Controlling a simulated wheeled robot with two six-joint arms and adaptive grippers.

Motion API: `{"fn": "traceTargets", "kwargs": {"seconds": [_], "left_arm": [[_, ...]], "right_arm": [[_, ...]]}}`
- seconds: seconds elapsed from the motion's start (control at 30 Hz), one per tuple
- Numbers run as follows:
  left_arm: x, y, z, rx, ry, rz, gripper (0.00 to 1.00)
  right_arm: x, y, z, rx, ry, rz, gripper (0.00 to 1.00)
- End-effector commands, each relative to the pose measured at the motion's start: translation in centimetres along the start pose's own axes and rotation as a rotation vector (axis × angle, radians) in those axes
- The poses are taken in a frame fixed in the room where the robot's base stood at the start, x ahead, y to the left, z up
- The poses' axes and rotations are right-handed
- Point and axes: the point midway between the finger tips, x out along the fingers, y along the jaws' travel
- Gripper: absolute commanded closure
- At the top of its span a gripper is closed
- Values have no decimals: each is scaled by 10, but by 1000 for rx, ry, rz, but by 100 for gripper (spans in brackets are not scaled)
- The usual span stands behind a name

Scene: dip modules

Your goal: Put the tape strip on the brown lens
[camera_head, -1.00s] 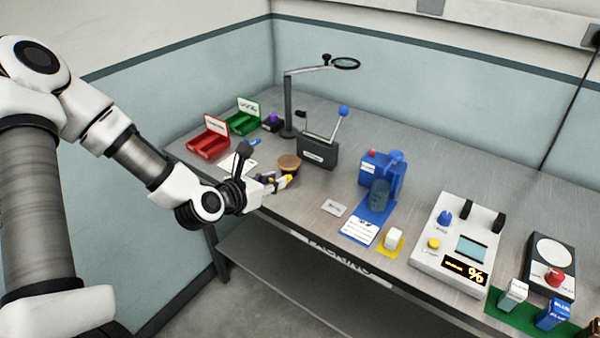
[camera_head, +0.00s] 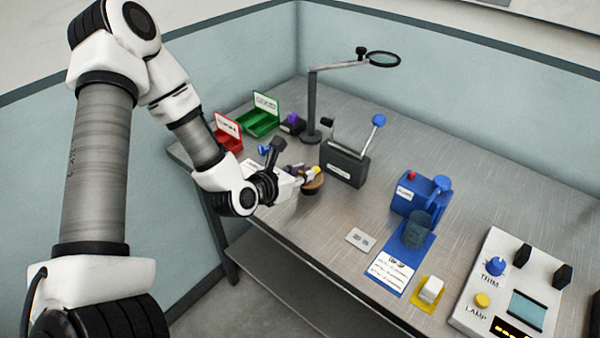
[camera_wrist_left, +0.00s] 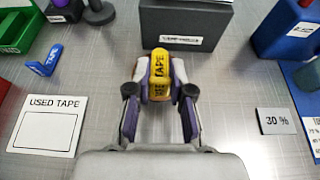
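The yellow tape strip (camera_wrist_left: 159,75), lettered "TAPE", is between the fingertips of my left gripper (camera_wrist_left: 160,82) in the left wrist view. The fingers press on it from both sides. Its yellow end also shows in the head view (camera_head: 315,171). The brown lens (camera_head: 314,187) is a round brown piece on the table, with the gripper over its near left part. I cannot tell whether strip and lens touch. In the wrist view the lens is mostly hidden behind the strip and fingers. My right gripper is not in view.
A dark box (camera_head: 345,163) with a blue-knobbed lever stands just behind the lens. A magnifier stand (camera_head: 312,105), red bin (camera_head: 228,133) and green bin (camera_head: 262,122) are farther back. A "USED TAPE" card (camera_wrist_left: 48,126) lies at left, and a "30 %" plate (camera_wrist_left: 276,121) at right.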

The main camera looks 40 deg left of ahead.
Motion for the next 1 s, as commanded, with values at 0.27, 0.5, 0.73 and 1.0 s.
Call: {"fn": "traceTargets", "kwargs": {"seconds": [0.27, 0.5, 0.73, 1.0], "left_arm": [[1, 0, -2, 0, -2, 0, 100], [2, 0, -5, 0, -2, 0, 58], [2, 0, -5, 1, -2, 0, 54], [-11, 1, 0, -7, -3, 3, 54]], "right_arm": [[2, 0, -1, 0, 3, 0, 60], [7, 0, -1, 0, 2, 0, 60], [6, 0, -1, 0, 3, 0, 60], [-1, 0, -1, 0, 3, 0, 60]]}}
